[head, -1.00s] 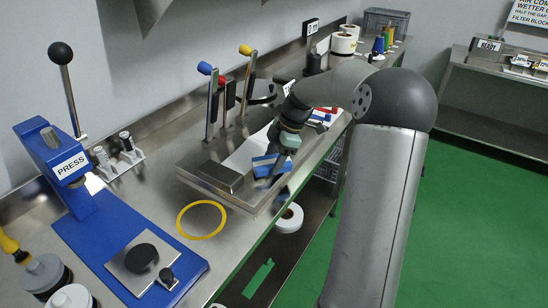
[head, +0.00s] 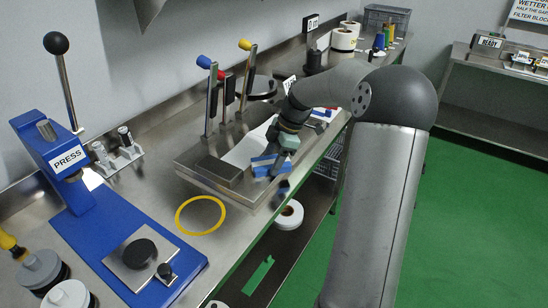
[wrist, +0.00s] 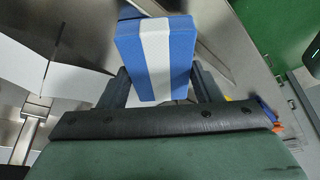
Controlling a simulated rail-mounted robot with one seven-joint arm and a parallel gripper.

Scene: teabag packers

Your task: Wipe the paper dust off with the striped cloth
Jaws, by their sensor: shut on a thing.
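My gripper (head: 268,167) is over the front edge of the steel machine bed on the bench, partly hidden by its own wrist. It is shut on the striped cloth (wrist: 155,55), a folded blue pad with a white stripe, which fills the space between the fingers in the wrist view. The cloth also shows in the head view (head: 262,164) as a small blue and white patch at the fingertips. I cannot tell whether it touches the steel below. White paper (head: 246,151) lies on the bed beside the cloth. I cannot make out paper dust.
A blue press (head: 62,158) stands on the left, with a yellow ring (head: 201,230) on the bench right of it. Upright levers with blue, red and yellow knobs (head: 245,45) rise behind the bed. White rolls (head: 289,215) sit on the lower shelf.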

